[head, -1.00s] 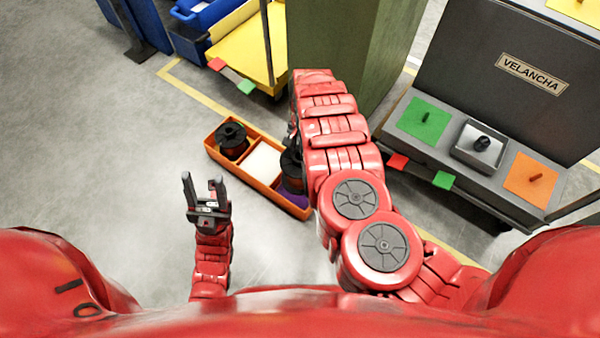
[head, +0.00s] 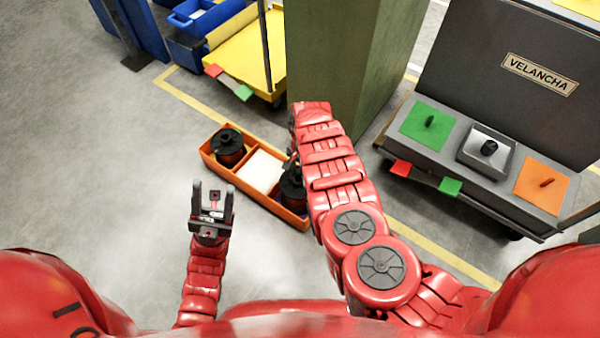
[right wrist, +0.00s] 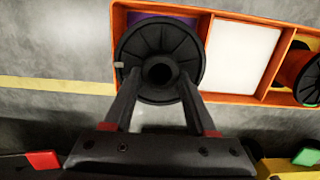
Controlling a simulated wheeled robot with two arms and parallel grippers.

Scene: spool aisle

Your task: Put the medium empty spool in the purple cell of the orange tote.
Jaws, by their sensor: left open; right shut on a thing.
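The orange tote (head: 270,205) stands on the floor with three cells in a row. My right gripper (right wrist: 158,78) is shut on a spool with a black flange (right wrist: 158,48), its fingers on opposite sides of it. The spool (head: 292,188) is at the purple cell (right wrist: 143,19), covering most of it; how deep it sits I cannot tell. Purple shows in the right wrist view only behind the flange. In the head view my right arm hides the right gripper. My left gripper (head: 213,190) is open and empty, left of and nearer than the tote.
Another spool (head: 228,147) with a copper-coloured body fills the tote's far-left cell; the middle cell (head: 260,170) is white. A green pillar (head: 330,60) stands behind. A grey cart (head: 470,150) with coloured pads is at right, a yellow cart (head: 240,60) at back left. Floor at left is clear.

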